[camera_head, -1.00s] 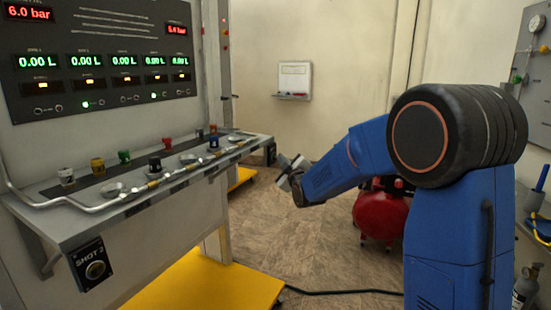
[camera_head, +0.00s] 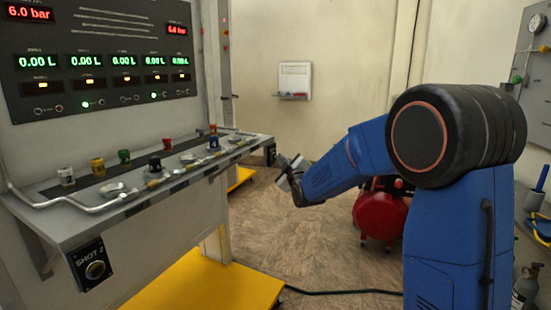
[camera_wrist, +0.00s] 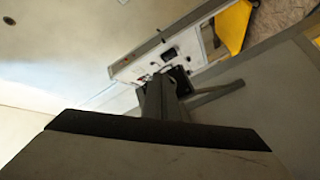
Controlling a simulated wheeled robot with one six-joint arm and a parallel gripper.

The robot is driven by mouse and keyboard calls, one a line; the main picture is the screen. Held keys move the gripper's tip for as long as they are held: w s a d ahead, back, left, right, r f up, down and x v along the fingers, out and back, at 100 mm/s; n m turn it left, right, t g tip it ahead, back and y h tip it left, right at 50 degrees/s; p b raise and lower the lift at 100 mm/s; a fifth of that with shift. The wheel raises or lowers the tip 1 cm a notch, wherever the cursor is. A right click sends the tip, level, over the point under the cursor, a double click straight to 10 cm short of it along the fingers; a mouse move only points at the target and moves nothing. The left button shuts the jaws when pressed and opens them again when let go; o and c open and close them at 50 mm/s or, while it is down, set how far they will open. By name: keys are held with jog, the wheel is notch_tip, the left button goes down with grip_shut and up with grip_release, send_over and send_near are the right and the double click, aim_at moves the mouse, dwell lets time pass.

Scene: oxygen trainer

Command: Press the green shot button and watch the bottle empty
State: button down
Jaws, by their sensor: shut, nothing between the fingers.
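My gripper (camera_head: 290,176) is shut and empty, just right of the far end of the grey control shelf (camera_head: 225,155). A small dark box (camera_head: 270,153) hangs at that end; its button face is turned away in the head view. In the wrist view my closed fingers (camera_wrist: 165,98) point at a dark box (camera_wrist: 180,80); I cannot tell whether they touch it. A green knob (camera_head: 124,157) stands on the shelf among other coloured knobs. A box labelled SHOT 2 (camera_head: 90,264) hangs at the near end. A grey cylinder (camera_head: 525,286) stands at the lower right.
A dark panel (camera_head: 105,105) shows several green 0.00 L readouts and red pressure displays. A bent metal pipe (camera_head: 90,205) runs along the shelf. A yellow platform (camera_head: 205,283) lies below. A red tank (camera_head: 381,214) stands behind my arm. Floor between is open.

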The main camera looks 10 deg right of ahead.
jog(key=shift+s+d, duration=0.35)
jog(key=shift+d, duration=0.1)
jog(key=shift+d, duration=0.1)
jog(key=shift+s+d, duration=0.9)
jog(key=shift+d, duration=0.3)
jog(key=shift+s+d, duration=0.85)
jog(key=shift+d, duration=0.3)
jog(key=s+d+f+m+g+h, duration=0.1)
jog(key=s+f+m+g, duration=0.2)
jog(key=s, duration=1.5)
jog(key=s+d+f+m+g, duration=0.2)
jog(key=s+f+m+g, duration=0.2)
jog(key=s, duration=1.4)
jog(key=s+d+f+m+g+h, duration=0.1)
jog(key=s+f+m+g, duration=0.3)
jog(key=s, duration=1.3)
notch_tip(320, 180, down, 2)
jog(key=d+g, duration=0.1)
jog(key=g, duration=0.1)
jog(key=shift+s+g+h, duration=0.3)
jog(key=shift+s+g, duration=0.1)
jog(key=shift+d+f, duration=0.1)
